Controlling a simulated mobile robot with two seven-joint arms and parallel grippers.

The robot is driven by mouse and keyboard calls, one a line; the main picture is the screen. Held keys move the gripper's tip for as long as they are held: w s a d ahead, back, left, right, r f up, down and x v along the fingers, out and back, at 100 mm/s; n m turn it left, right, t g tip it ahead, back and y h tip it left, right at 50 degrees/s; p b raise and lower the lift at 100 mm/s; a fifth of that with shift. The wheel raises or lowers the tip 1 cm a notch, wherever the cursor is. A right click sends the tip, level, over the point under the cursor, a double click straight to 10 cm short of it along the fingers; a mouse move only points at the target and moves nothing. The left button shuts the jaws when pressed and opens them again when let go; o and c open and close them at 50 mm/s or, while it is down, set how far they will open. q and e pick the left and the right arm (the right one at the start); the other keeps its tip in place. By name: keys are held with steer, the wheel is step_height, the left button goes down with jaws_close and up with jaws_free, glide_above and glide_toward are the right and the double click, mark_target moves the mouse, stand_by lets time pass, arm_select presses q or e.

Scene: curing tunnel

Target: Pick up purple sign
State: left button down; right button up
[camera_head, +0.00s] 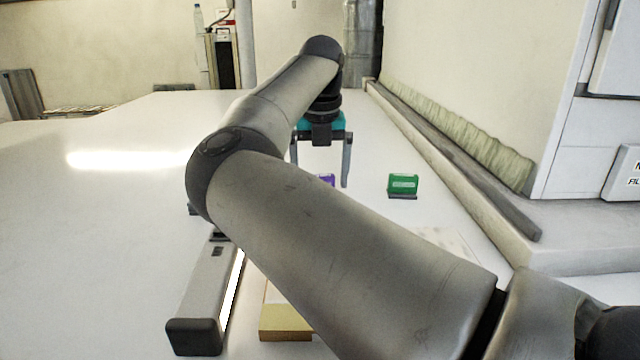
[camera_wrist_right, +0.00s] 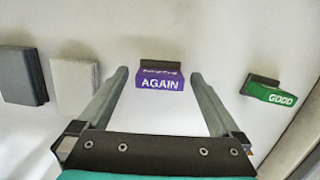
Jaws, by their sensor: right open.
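The purple sign (camera_wrist_right: 160,77) stands on the white surface and reads "AGAIN" in the right wrist view. In the head view only a small part of the purple sign (camera_head: 327,179) shows beside my arm, which hides the rest. My right gripper (camera_head: 320,165) is open and points down over the surface. In the right wrist view the fingers of my right gripper (camera_wrist_right: 160,82) are spread wide on both sides of the purple sign, with nothing between them touching it that I can see. My left gripper is not in view.
A green sign (camera_head: 403,184) stands to the right; it reads "GOOD" in the right wrist view (camera_wrist_right: 272,94). A dark block (camera_wrist_right: 22,76) and a white block (camera_wrist_right: 75,85) lie to the left. A raised ledge (camera_head: 455,165) runs along the right. The white table (camera_head: 90,220) is clear at left.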

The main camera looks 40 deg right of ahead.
steer(key=shift+f, duration=0.4)
steer(key=shift+c, duration=0.2)
steer(key=c, duration=1.3)
steer(key=shift+r, duration=0.1)
step_height(320, 180, up, 9)
steer(key=shift+r, duration=0.2)
steer(key=shift+r+p, duration=1.25)
steer(key=shift+r, duration=4)
